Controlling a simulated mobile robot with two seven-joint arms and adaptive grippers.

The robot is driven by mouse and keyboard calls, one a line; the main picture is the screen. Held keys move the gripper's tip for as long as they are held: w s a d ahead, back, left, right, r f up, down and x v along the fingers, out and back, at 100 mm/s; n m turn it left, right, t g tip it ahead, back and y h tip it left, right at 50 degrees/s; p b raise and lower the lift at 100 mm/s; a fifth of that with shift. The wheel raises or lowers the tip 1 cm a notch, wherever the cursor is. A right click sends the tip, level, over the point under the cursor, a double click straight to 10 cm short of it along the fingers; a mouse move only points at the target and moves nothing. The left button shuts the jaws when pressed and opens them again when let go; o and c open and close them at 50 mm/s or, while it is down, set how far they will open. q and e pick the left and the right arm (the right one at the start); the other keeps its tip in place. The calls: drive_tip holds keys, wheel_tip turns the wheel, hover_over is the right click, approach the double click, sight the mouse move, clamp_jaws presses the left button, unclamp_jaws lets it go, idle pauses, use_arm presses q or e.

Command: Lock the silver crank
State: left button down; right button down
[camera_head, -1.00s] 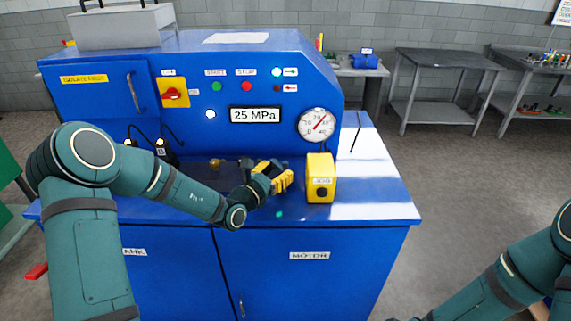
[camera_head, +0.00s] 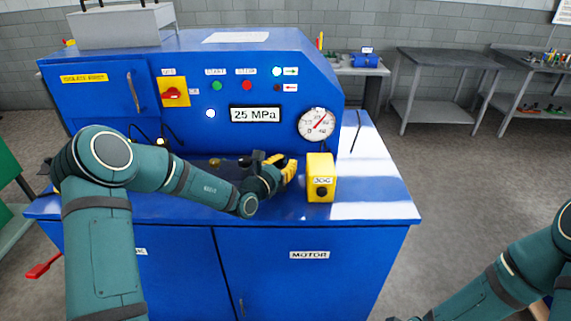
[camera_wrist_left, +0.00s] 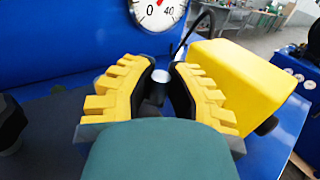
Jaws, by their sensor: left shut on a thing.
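My left gripper (camera_head: 290,170) is over the ledge of the blue machine (camera_head: 380,190), just left of the yellow JOG box (camera_head: 320,178). In the left wrist view its two yellow stepped fingers (camera_wrist_left: 158,90) are shut on a small grey cylindrical piece, which I take to be the silver crank (camera_wrist_left: 158,86). The rest of the crank is hidden by the fingers and wrist. The JOG box also shows close to the right finger in the left wrist view (camera_wrist_left: 220,75). My right gripper is out of view; only part of that arm shows at lower right.
The gauge (camera_head: 317,124) and the 25 MPa display (camera_head: 255,115) are on the panel behind. A small brass-coloured piece (camera_head: 215,163) stands left of my gripper. In the left wrist view a black knob (camera_wrist_left: 10,125) is at left. The ledge right of the JOG box is clear.

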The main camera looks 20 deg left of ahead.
use_arm(q)
drive_tip(key=shift+d, duration=0.1)
drive_tip(key=shift+w+d+n+y, duration=0.1)
drive_tip(key=shift+n+y, duration=0.2)
drive_tip(key=shift+y, duration=0.1)
drive_tip(key=shift+w+n+t+y, duration=0.15)
drive_tip(key=shift+n+t+y, duration=0.15)
drive_tip(key=shift+y, duration=0.2)
drive_tip(key=c, duration=0.9)
unclamp_jaws()
drive_tip(key=v, duration=1.2)
